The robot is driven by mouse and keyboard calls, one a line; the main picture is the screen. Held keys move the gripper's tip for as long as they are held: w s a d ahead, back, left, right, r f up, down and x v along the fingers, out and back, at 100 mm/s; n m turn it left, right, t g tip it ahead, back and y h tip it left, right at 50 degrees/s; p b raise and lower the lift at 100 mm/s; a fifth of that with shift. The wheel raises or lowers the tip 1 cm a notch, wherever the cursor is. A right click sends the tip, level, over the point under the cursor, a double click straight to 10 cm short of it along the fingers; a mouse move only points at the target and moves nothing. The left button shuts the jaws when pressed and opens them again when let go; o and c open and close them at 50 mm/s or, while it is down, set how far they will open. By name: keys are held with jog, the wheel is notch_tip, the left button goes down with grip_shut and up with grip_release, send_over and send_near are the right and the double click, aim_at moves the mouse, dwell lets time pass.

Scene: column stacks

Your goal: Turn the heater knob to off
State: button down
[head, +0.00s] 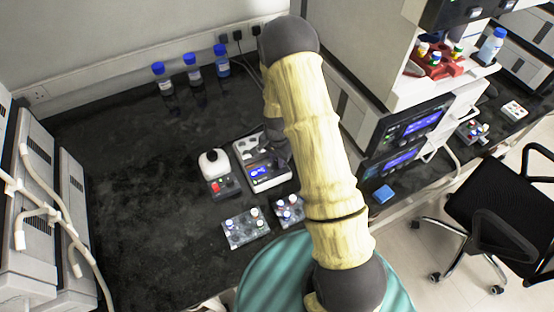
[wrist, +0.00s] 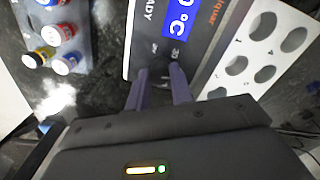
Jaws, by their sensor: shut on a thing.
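The heater (head: 267,178) is a white and grey box with a blue display on the dark bench. In the wrist view the heater (wrist: 205,42) shows its lit blue display with "0 °C", the word "READY" and a white plate with several round holes. My gripper (wrist: 160,77) reaches down to the heater's front panel just below the display. Its two fingers stand a little apart and are shut on the heater knob, which is mostly hidden between the fingertips. I cannot read the knob's angle. In the head view my arm partly covers the heater.
A white-topped device (head: 213,163) with a red button stands left of the heater. Two vial racks, one on the left (head: 245,229) and one on the right (head: 288,211), sit in front. Blue-capped bottles (head: 193,72) line the back wall.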

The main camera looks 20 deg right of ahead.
aim_at(277, 161)
jog(key=n+b, duration=0.1)
jog(key=n, duration=0.9)
jog(key=shift+w+n+b, duration=0.1)
jog(key=shift+n+b, duration=0.25)
jog(key=shift+n, duration=0.05)
jog(key=n, duration=0.5)
jog(key=shift+r, duration=0.1)
jog(key=n+p, duration=0.1)
jog(key=n, duration=0.4)
jog(key=shift+n, duration=0.3)
jog(key=c, duration=1.2)
grip_release()
jog(key=shift+c, duration=0.2)
notch_tip(277, 161, up, 17)
jog(key=shift+r+b, duration=0.15)
jog(key=shift+b, duration=0.2)
